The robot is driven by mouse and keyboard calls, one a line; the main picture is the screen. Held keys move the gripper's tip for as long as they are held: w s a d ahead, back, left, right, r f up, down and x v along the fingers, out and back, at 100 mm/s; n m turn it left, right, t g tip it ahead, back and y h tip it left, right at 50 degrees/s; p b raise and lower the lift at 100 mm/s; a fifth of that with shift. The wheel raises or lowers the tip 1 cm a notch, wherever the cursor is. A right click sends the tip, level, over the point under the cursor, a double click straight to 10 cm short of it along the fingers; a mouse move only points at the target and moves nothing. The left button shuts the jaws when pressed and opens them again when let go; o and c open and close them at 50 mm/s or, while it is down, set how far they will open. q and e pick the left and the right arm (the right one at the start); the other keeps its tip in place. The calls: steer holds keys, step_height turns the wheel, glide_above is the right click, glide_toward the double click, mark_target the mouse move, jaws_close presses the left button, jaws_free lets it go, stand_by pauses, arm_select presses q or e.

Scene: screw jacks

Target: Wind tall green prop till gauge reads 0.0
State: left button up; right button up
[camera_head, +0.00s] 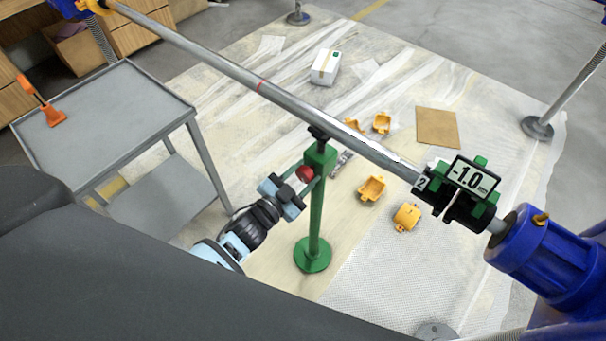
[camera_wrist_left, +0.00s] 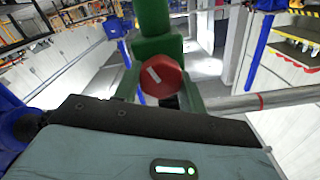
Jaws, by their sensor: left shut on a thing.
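The tall green prop (camera_head: 316,215) stands upright on a round foot, its dark top at the grey pipe (camera_head: 240,78). A red knob (camera_head: 305,174) sits on its side near the top; in the left wrist view the red knob (camera_wrist_left: 163,76) shows a tilted white mark, and the green prop (camera_wrist_left: 153,28) rises behind it. My left gripper (camera_head: 299,182) is shut on the red knob, its fingers reaching in from the lower left. The gauge (camera_head: 470,178) reads -1.0 and sits at the pipe's right end, beside a tag marked 2. My right gripper is out of view.
A grey trolley (camera_head: 105,117) stands at the left with an orange tool (camera_head: 52,113) on it. Several yellow clamp pieces (camera_head: 371,188), a brown board (camera_head: 437,127) and a white box (camera_head: 326,67) lie on the sheeted floor. A blue flanged part (camera_head: 545,255) is at the right.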

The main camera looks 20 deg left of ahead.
arm_select(q)
steer(key=shift+m, duration=1.6)
steer(key=o, duration=1)
steer(key=shift+v, duration=3.9)
